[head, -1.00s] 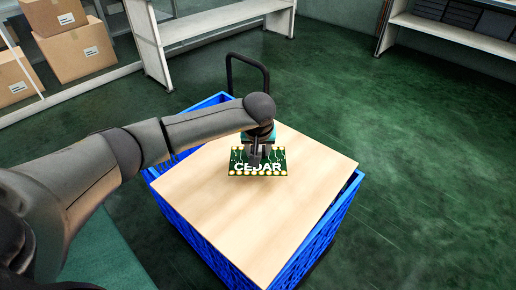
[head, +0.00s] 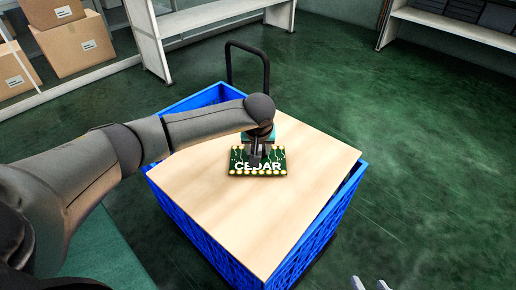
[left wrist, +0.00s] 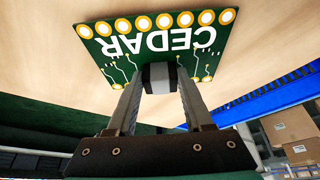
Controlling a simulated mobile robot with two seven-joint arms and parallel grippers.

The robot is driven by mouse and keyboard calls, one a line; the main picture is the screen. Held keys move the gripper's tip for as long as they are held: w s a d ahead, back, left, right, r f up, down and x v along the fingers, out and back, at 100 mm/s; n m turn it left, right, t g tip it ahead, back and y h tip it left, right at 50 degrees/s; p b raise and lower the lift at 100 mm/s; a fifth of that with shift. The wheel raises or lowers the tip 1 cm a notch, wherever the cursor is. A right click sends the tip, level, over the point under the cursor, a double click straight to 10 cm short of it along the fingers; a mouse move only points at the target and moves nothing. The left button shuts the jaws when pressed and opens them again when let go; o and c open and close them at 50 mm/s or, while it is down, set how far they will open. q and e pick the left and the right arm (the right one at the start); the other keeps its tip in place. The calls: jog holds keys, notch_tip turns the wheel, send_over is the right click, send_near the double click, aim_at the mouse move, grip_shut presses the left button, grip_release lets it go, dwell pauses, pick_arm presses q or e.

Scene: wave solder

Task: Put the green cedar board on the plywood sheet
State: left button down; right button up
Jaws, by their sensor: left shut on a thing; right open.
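The green cedar board (head: 243,169), with white CEDAR lettering and gold pads, is over the middle of the plywood sheet (head: 230,226). My left gripper (head: 255,160) reaches over it from the left and is shut on the board's middle. In the left wrist view the board (left wrist: 108,30) shows close up, with the fingers (left wrist: 158,78) closed on a pale block-like part at it and the plywood (left wrist: 268,50) behind. I cannot tell whether the board touches the sheet. My right gripper (head: 370,284) just shows at the bottom edge, open and away from the sheet.
The plywood rests on a blue crate (head: 335,222) with a black handle (head: 248,48) at its far side. A white shelf (head: 215,22) stands behind, and cardboard boxes (head: 75,42) stand at the upper left. Green floor is clear to the right.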

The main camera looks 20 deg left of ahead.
pick_arm(q)
jog(key=shift+f+b, duration=0.45)
jog(key=shift+f, duration=0.05)
dwell(0.5)
jog(key=shift+c, duration=1.1)
grip_release()
